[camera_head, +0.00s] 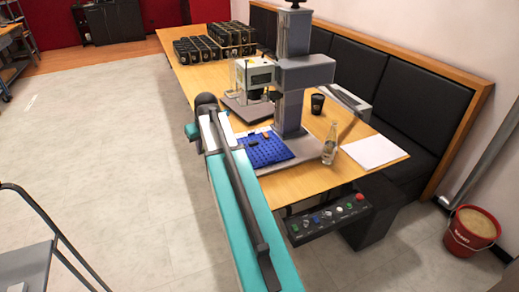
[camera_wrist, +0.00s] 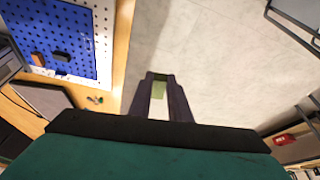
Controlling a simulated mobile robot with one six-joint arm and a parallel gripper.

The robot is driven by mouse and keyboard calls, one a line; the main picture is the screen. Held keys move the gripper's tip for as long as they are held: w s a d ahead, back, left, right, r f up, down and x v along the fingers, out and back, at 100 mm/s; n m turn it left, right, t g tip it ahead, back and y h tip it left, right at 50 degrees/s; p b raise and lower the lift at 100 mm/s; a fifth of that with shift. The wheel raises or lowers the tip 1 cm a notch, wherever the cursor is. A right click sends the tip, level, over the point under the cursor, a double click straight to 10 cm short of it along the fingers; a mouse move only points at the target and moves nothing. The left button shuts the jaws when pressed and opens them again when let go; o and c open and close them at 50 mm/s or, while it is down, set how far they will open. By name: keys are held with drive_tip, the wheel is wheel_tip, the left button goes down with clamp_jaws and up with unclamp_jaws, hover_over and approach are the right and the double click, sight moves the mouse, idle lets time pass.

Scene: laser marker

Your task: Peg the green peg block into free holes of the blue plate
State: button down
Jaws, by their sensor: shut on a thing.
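The blue plate (camera_head: 265,150) lies on the table under the laser marker. In the wrist view the blue plate (camera_wrist: 62,32) is at the upper left, with rows of holes, an orange block (camera_wrist: 38,59) and a dark block (camera_wrist: 62,56) on it. My gripper (camera_wrist: 160,80) is shut on the green peg block (camera_wrist: 159,90), which shows between the fingertips. The gripper is over the floor, off the table's edge and apart from the plate. In the head view my arm hides the gripper and the green block.
The grey laser marker (camera_head: 292,75) rises behind the plate. A glass bottle (camera_head: 330,144), a black cup (camera_head: 317,103) and white paper (camera_head: 374,151) stand or lie right of it. Several black containers (camera_head: 212,43) are at the back. A button panel (camera_head: 328,219) hangs in front.

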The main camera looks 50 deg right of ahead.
drive_tip(key=s+d+f+m, duration=0.1)
drive_tip(key=d+f, duration=0.1)
drive_tip(key=d, duration=0.4)
drive_tip(key=s+d+f, duration=0.2)
drive_tip(key=d+f, duration=0.1)
drive_tip(key=d, duration=0.3)
drive_tip(key=m, duration=0.1)
hover_over(259, 166)
drive_tip(key=shift+h, duration=0.3)
drive_tip(key=f, duration=0.4)
drive_tip(key=shift+s+d+f, duration=0.1)
drive_tip(key=shift+s, duration=0.2)
drive_tip(key=shift+f, duration=0.2)
drive_tip(key=shift+f+b, duration=1.65)
drive_tip(key=shift+f, duration=1.2)
drive_tip(key=shift+s+f+b, duration=0.1)
drive_tip(key=shift+f+b, duration=0.25)
drive_tip(key=shift+f, duration=0.35)
drive_tip(key=c, duration=1.6)
unclamp_jaws()
drive_tip(key=shift+o, duration=0.2)
